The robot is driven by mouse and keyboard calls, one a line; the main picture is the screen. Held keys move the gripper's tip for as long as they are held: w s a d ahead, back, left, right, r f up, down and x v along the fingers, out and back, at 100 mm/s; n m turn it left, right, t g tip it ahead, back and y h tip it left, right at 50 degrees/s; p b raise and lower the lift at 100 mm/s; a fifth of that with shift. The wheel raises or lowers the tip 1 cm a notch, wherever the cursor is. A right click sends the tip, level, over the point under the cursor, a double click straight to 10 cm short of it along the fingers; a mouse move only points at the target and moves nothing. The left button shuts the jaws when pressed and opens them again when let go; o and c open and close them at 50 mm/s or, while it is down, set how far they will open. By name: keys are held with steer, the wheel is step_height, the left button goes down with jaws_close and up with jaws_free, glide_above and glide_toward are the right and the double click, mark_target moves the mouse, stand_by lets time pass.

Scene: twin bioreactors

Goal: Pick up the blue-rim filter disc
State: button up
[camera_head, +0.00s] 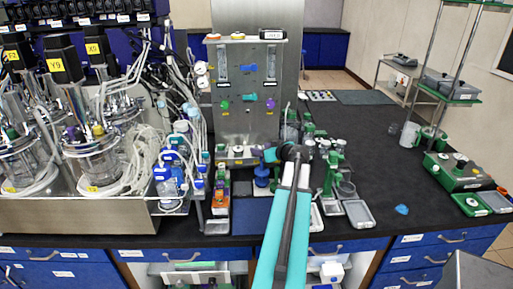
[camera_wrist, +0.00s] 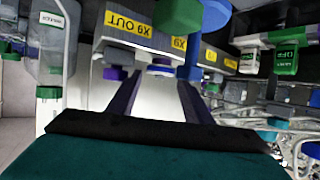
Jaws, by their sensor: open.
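In the wrist view, a pale disc with a blue rim (camera_wrist: 160,69) sits just beyond and between the fingertips of my gripper (camera_wrist: 160,82). It is seen nearly edge-on, on or against a pale grey surface. The jaws are open and the gap between them looks empty. In the head view, my gripper (camera_head: 265,154) is at the foot of the upright metal panel (camera_head: 233,105), pointing left. I cannot clearly pick out the disc there.
A purple part (camera_wrist: 115,73) is beside the left finger. A blue post (camera_wrist: 194,55) and green part (camera_wrist: 180,14) are close on the right. Green-capped bottles (camera_wrist: 286,60) stand further right. In the head view, the bench's right side (camera_head: 385,150) has free room.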

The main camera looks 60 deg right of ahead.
steer(key=shift+p+x, duration=0.35)
steer(key=shift+x, duration=0.85)
steer(key=c, duration=0.7)
steer(key=shift+c, duration=0.2)
steer(key=shift+r, duration=0.15)
steer(key=shift+r+b, duration=0.9)
steer(key=shift+r, duration=0.4)
steer(key=shift+s+a+r, duration=0.1)
steer(key=shift+s+r, duration=0.1)
steer(key=shift+r, duration=0.05)
steer(key=s+a+b, duration=0.2)
steer(key=s, duration=0.5)
steer(key=s+a+r+b, duration=0.1)
steer(key=s+a+b, duration=0.2)
steer(key=s, duration=0.4)
steer(key=shift+s+r, duration=0.3)
steer(key=shift+s, duration=0.1)
